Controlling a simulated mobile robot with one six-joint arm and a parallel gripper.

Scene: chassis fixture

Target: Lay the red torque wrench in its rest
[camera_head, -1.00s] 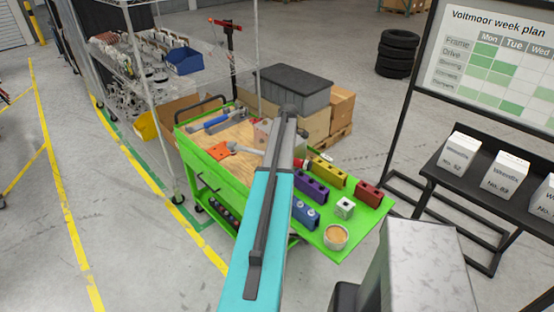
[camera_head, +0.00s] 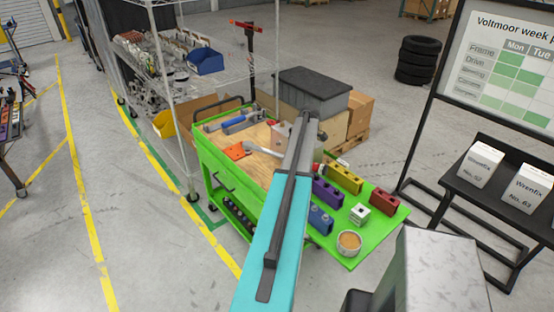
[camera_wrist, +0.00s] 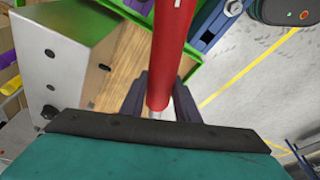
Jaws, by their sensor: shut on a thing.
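The red torque wrench (camera_wrist: 172,45) shows in the wrist view as a thick red shaft running up out of the frame. My gripper (camera_wrist: 163,97) is shut on it, with a dark finger on each side; its far end is out of frame. Below the shaft are a wooden surface (camera_wrist: 128,62), a grey metal plate with holes (camera_wrist: 48,62) and a blue bracket (camera_wrist: 207,20). In the head view my own arm hides the gripper. A small red part (camera_head: 317,168) shows beside my arm; I cannot tell if it is the wrench. I cannot make out the rest for certain.
The green cart (camera_head: 236,188) holds an orange part (camera_head: 238,150) and a blue-handled tool (camera_head: 238,124). Its side shelf carries yellow (camera_head: 345,179), purple (camera_head: 327,193), blue (camera_head: 320,219) and red (camera_head: 384,202) blocks and a cup (camera_head: 349,243). A wire rack stands behind left.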

